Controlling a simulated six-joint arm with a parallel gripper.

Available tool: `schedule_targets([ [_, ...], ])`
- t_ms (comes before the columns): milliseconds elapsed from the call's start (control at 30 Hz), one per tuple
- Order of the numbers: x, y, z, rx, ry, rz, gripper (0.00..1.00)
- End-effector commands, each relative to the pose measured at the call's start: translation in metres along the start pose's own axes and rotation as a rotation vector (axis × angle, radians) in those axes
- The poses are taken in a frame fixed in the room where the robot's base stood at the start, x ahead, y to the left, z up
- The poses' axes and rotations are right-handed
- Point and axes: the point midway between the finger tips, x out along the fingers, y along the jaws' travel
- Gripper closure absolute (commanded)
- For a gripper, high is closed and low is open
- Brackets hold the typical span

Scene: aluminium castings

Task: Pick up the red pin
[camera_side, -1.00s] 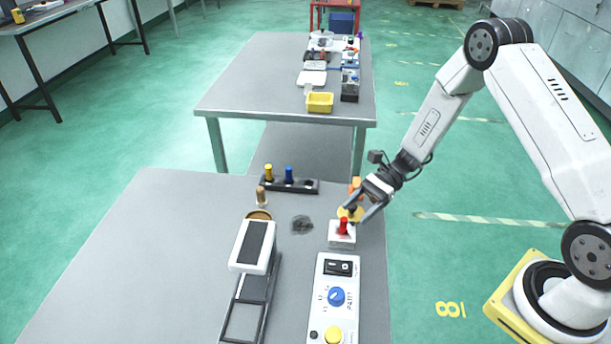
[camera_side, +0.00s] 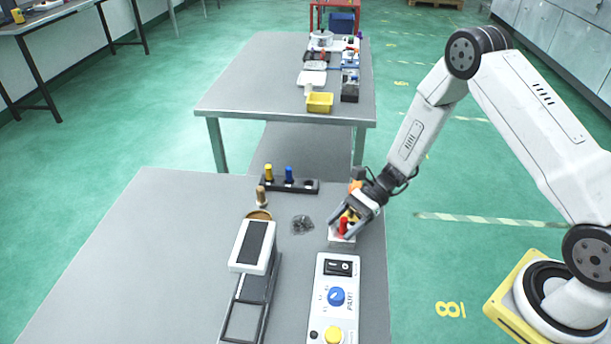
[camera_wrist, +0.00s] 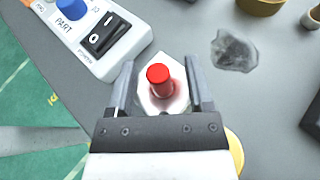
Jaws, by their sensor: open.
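The red pin (camera_side: 343,227) stands upright on a small white block (camera_side: 341,243) near the right edge of the near table. In the wrist view the red pin (camera_wrist: 159,79) shows its round top, with the white block (camera_wrist: 150,102) under it. My gripper (camera_side: 345,229) is down at the pin, its fingers on either side of it. In the wrist view my gripper (camera_wrist: 161,82) is open, with the pin between the fingers and a gap on both sides. Whether the fingertips touch the block I cannot tell.
A control panel (camera_side: 325,296) with a blue knob and yellow button lies in front of the block. A grey patch (camera_side: 302,225) is to the left. A black rack (camera_side: 303,186) with a yellow and a blue pin stands behind. The table's left part is clear.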

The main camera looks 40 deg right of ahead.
Motion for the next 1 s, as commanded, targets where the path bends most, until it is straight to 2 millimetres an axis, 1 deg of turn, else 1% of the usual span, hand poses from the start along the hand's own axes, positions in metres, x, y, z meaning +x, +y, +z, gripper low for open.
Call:
schedule_targets([
  [67,0.000,0.000,0.000,0.000,0.000,0.000,0.33],
  [100,0.000,0.000,0.000,0.000,0.000,0.000,0.46],
  [167,0.000,0.000,0.000,0.000,0.000,0.000,0.65],
  [200,0.000,0.000,0.000,0.000,0.000,0.000,0.78],
  [233,0.000,0.000,0.000,0.000,0.000,0.000,0.87],
  [267,0.000,0.000,0.000,0.000,0.000,0.000,0.97],
  [300,0.000,0.000,0.000,0.000,0.000,0.000,1.00],
  [767,-0.001,0.000,0.002,-0.001,0.000,0.000,1.00],
  [1000,-0.006,-0.001,0.015,-0.002,0.000,-0.001,1.00],
])
